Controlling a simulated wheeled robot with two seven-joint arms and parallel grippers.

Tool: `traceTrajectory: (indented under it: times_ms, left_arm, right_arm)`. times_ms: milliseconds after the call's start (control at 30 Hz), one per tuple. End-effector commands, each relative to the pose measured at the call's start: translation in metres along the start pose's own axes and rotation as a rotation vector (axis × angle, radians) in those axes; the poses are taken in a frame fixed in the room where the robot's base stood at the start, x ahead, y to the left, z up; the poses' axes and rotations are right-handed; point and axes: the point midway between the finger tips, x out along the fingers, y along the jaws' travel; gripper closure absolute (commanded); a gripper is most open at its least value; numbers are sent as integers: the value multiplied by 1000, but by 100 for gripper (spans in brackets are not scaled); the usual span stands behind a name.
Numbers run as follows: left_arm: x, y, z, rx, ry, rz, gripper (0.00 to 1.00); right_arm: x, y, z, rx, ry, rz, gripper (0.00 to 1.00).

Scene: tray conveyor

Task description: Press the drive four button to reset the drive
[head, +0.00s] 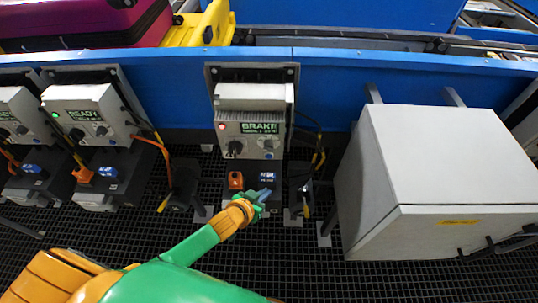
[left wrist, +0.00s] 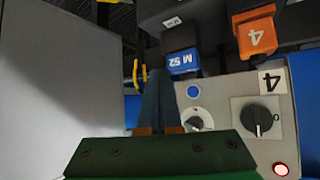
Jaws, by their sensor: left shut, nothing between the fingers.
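The drive four box (head: 226,128) stands at centre in the head view, its display reading BRAKE beside a lit red lamp (head: 222,126). In the left wrist view its panel (left wrist: 228,90) carries a "4" label (left wrist: 269,80), a black rotary knob (left wrist: 256,120), a grey knob (left wrist: 196,121), a red lamp (left wrist: 281,169) and a round blue button (left wrist: 194,92). My left gripper (head: 265,193) is shut and empty, below the panel in the head view. In the left wrist view its fingers (left wrist: 158,98) are beside the blue button, seemingly apart from it. My right gripper is not in view.
An orange plug marked 4 (left wrist: 254,33) and a blue plug marked M 52 (left wrist: 182,60) sit close to the panel. A large grey cabinet (head: 440,155) stands at right. Boxes reading READY (head: 85,110) are at left. Cables hang beside the boxes.

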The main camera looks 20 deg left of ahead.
Motion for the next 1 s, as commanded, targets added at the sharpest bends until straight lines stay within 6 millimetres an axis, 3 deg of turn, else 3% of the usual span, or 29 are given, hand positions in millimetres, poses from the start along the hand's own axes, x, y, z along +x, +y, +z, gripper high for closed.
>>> traceTrajectory:
  times_ms: [133,467,1000]
  left_arm:
    - [-4,3,-16,0,27,10,100]
    - [-3,3,-16,-1,29,11,100]
    - [47,-31,-50,1,31,9,100]
  right_arm:
    - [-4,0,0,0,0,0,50]
    - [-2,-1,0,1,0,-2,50]
    - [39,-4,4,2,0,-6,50]
